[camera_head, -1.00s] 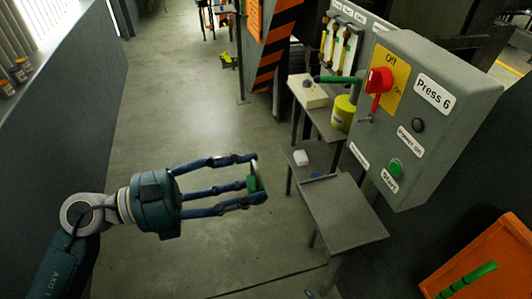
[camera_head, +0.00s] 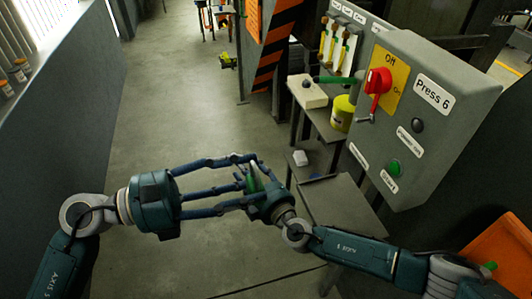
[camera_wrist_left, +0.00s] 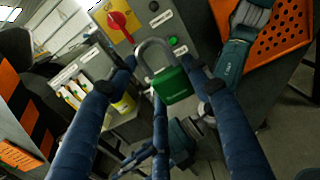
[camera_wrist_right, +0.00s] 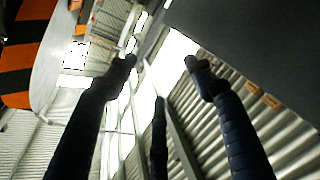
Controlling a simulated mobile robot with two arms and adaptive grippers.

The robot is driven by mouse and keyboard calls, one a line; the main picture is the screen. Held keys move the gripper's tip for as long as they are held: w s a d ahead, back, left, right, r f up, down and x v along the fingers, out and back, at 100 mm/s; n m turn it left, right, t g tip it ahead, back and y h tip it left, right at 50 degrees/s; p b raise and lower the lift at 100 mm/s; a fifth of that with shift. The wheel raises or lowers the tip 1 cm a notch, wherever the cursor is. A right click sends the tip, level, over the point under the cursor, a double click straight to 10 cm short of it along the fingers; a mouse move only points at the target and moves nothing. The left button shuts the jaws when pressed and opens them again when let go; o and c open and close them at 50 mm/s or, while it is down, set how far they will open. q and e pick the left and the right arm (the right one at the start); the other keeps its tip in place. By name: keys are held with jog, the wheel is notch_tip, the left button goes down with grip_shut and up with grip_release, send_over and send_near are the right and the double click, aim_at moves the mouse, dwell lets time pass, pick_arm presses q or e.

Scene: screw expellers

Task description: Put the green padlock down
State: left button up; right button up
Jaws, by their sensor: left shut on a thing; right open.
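The green padlock (camera_head: 251,185) with its grey shackle is at the fingertips of my left gripper (camera_head: 247,178), which is shut on it in mid-air over the aisle floor. In the left wrist view, the padlock (camera_wrist_left: 174,88) shows between the blue fingers, shackle up and tilted. My right gripper (camera_head: 262,197) is close beside the left fingertips, partly overlapping them in the head view; I cannot tell whether they touch. In the right wrist view, its fingers (camera_wrist_right: 163,68) are apart with nothing between them.
A low grey table (camera_head: 345,204) stands at right, partly hidden by my right arm. The Press 6 cabinet (camera_head: 455,132) has a red switch (camera_head: 379,82). A yellow container (camera_head: 342,114) stands on a stand. The left aisle is clear.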

jog(key=w+d+r+m+t+h, duration=0.1)
jog(key=w+d+r+m+h, duration=0.1)
jog(key=w+r+m, duration=0.45)
jog(key=w+d+r+m+t+h, duration=0.2)
jog(key=r+m, duration=0.2)
jog(key=r, duration=0.6)
notch_tip(320, 180, up, 16)
jog(key=f+m+g+h, duration=0.1)
jog(key=m+g+h, duration=0.3)
jog(key=g, duration=0.9)
send_over(257, 184)
jog(key=s+d, duration=0.1)
jog(key=s, duration=0.1)
jog(key=x, duration=1.1)
jog(key=shift+d+f, duration=0.25)
jog(key=shift+d, duration=0.05)
